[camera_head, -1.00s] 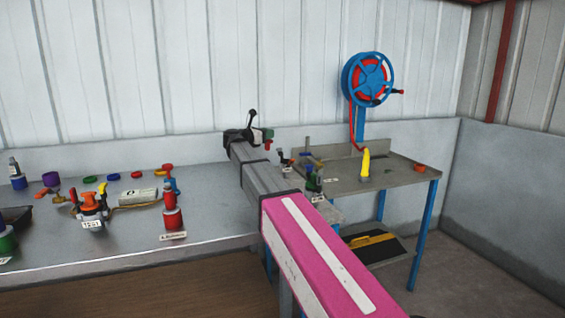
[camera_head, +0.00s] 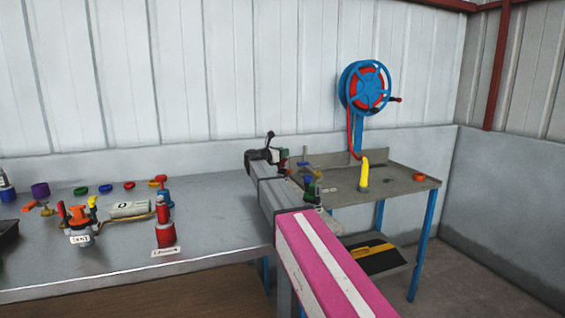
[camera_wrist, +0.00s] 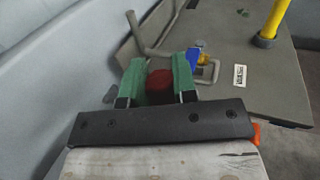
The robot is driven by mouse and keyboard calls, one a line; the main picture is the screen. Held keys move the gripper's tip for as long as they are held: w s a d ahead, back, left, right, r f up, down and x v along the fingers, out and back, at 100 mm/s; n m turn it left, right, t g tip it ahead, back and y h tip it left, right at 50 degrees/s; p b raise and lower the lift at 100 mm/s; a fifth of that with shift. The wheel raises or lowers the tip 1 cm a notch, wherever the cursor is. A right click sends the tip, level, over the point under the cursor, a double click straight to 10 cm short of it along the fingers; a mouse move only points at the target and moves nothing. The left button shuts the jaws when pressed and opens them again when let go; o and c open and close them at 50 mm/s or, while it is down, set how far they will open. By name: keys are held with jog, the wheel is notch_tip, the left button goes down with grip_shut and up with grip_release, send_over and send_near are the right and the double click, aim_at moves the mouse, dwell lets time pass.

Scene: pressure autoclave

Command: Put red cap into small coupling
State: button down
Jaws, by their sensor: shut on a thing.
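My gripper (camera_wrist: 158,82) has green fingers and is shut on the red cap (camera_wrist: 160,79), which sits between them in the wrist view. In the head view my gripper (camera_head: 280,156) is at the far end of my arm, above the gap between the long bench and the right table; the cap is hard to make out there. A blue-handled valve fitting (camera_wrist: 195,56) on a bent pipe lies just beyond the fingers, to the right. I cannot tell which fitting is the small coupling; fittings near my gripper are partly hidden by my arm.
The grey right table (camera_head: 400,184) carries a yellow upright part (camera_head: 364,172) and an orange ring (camera_head: 418,177). A blue hose reel (camera_head: 365,88) stands behind. The long bench (camera_head: 215,225) at left holds coloured rings, valves and a red cylinder (camera_head: 165,234). Walls are close behind.

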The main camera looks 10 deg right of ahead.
jog(key=shift+f, duration=2.05)
jog(key=shift+f, duration=0.25)
jog(key=c, duration=0.9)
grip_release()
jog(key=shift+r, duration=0.1)
jog(key=shift+r, duration=0.25)
jog(key=v, duration=1.2)
